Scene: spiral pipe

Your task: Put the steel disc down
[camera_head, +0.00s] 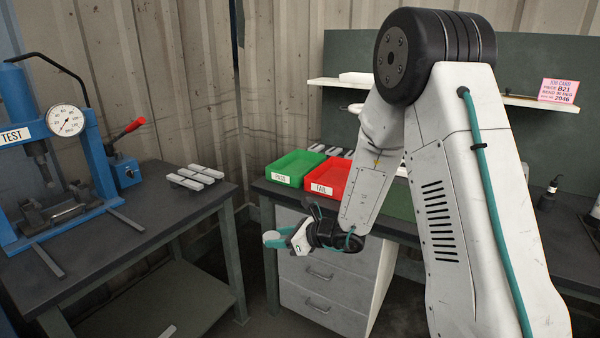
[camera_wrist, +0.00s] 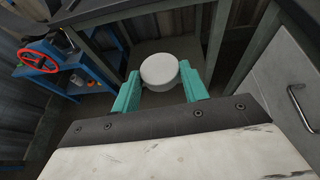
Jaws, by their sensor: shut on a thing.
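The steel disc (camera_wrist: 160,70) is a pale grey round piece, seen in the wrist view between two teal fingertips. My gripper (camera_wrist: 160,88) is shut on it, with a finger against either side. In the head view my gripper (camera_head: 274,239) hangs in the air in front of the drawer bench, left of its grey drawers. The disc is small there and hard to tell from the fingers. Nothing shows directly under the disc but dark floor and bench legs.
A green PASS tray (camera_head: 295,168) and a red FAIL tray (camera_head: 328,178) stand on the right bench. The left bench (camera_head: 150,225) bears a blue TEST press (camera_head: 92,150) and several grey bars (camera_head: 195,177). A gap separates the benches. A red handwheel (camera_wrist: 38,58) shows in the wrist view.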

